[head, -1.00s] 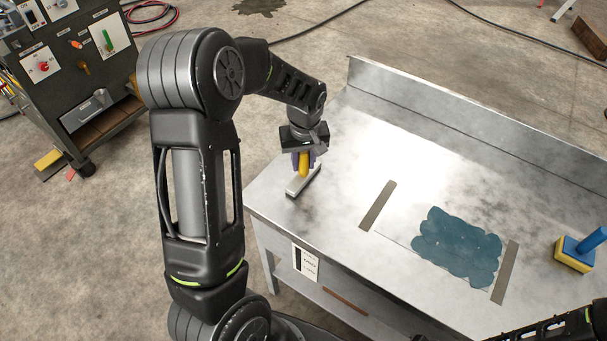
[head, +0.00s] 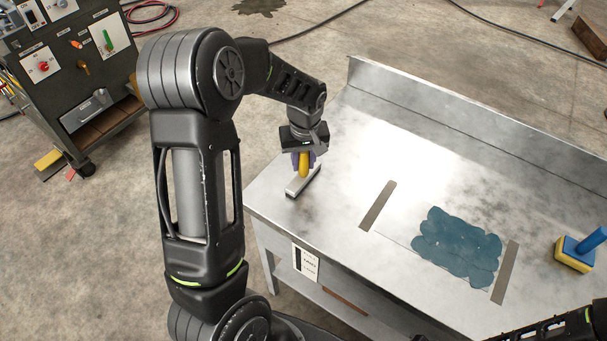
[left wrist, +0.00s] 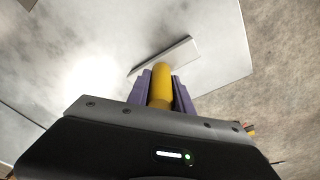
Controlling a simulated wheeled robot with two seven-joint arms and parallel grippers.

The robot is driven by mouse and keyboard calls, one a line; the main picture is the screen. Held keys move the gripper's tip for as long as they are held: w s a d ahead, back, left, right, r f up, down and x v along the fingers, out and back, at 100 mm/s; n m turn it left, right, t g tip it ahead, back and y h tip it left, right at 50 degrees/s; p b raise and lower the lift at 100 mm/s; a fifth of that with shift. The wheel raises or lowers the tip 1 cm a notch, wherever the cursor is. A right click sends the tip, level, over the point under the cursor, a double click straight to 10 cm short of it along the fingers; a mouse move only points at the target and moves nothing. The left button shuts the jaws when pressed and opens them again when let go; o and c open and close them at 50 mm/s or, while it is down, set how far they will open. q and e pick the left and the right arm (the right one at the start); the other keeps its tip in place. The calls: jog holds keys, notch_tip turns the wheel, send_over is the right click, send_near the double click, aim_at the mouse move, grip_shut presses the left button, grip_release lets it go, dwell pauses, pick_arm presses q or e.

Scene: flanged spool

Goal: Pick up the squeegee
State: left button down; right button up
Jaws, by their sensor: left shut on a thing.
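The squeegee (head: 303,181) has a yellow handle and a pale, straight head with a dark lower edge. It is at the left end of the metal table in the head view. My left gripper (head: 303,160) is shut on the yellow handle from above. In the left wrist view the handle (left wrist: 161,84) sits between the purple fingers of the left gripper (left wrist: 160,88), with the pale head (left wrist: 165,56) beyond. I cannot tell whether the head touches the table. My right gripper is not in view; only part of my right arm shows at the lower right.
The metal table (head: 345,140) has a raised back edge. A teal patch (head: 455,246) lies between two grey strips (head: 377,206). A yellow and blue scrubber (head: 575,253) stands at the right. A dark control cabinet (head: 80,80) is on the floor at the left.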

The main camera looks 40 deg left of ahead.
pick_arm(q)
jog(key=shift+r, duration=0.1)
dwell(0.4)
notch_tip(320, 180, up, 10)
jog(key=shift+f+b, duration=0.1)
jog(key=shift+b, duration=0.7)
